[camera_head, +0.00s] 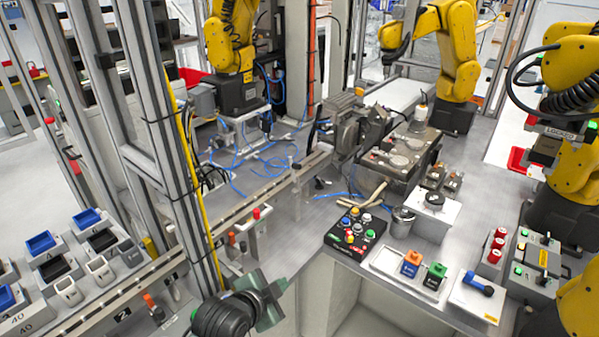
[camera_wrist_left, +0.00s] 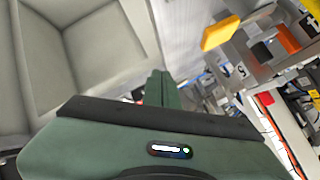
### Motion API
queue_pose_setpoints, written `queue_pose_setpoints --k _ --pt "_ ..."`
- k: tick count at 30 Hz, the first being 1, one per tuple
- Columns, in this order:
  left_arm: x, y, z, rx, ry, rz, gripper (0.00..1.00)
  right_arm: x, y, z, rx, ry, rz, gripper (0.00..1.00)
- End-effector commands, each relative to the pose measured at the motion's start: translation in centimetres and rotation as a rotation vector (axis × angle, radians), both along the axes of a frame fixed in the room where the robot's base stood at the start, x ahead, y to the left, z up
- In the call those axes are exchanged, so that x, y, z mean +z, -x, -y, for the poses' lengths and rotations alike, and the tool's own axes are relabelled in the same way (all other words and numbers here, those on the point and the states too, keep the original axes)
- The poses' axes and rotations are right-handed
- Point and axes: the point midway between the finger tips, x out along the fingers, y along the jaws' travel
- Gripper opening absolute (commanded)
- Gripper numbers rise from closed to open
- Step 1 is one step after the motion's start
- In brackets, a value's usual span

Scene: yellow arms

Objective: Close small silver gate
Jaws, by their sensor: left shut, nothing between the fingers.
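Small silver gate-like metal pieces stand along the long rail. My left gripper (camera_head: 264,298), with green fingers, is at the bottom centre of the head view. It is shut and empty, apart from these pieces. In the left wrist view, the green gripper body fills the bottom, and silver brackets with a yellow tab (camera_wrist_left: 220,31) and an orange tab (camera_wrist_left: 287,38) show beyond it.
A metal post (camera_head: 172,130) with a yellow cable rises left of my gripper. A black button box (camera_head: 352,236) and a white tray (camera_head: 404,269) stand on the workbench to the right. Yellow arms (camera_head: 455,50) stand at the back and right.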

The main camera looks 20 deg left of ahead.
Motion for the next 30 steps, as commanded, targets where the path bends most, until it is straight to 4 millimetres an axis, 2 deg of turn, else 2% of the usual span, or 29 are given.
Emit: queue_pose_setpoints --k 1,6,9,12,15,20,30 --pt "1.8 -2.6 -0.1 -0.041 -0.053 0.086 0.0 0.0 -0.1 0.0 0.0 0.0 0.001 0.89" --pt "8.7 -10.4 -0.7 -0.154 -0.285 0.388 0.0 0.0 -0.1 0.0 0.0 0.0 0.002 0.89" --pt "12.2 -13.4 -1.1 -0.182 -0.408 0.524 0.0 0.0 -0.1 0.0 0.001 0.0 0.002 0.89" --pt "14.3 -14.9 -1.4 -0.189 -0.483 0.599 0.0 0.0 -0.1 -0.1 0.001 -0.001 0.003 0.89" --pt "15.1 -15.7 -1.5 -0.19 -0.511 0.625 0.0 0.2 -0.2 -0.1 0.002 -0.001 0.003 0.89" --pt "15.2 -17.7 -1.3 -0.191 -0.513 0.626 0.0 0.8 -0.2 -0.1 0.003 -0.001 0.003 0.89" --pt "14.8 -23.7 -0.6 -0.191 -0.512 0.623 0.0 2.2 -0.1 -0.3 0.003 -0.004 0.002 0.89"
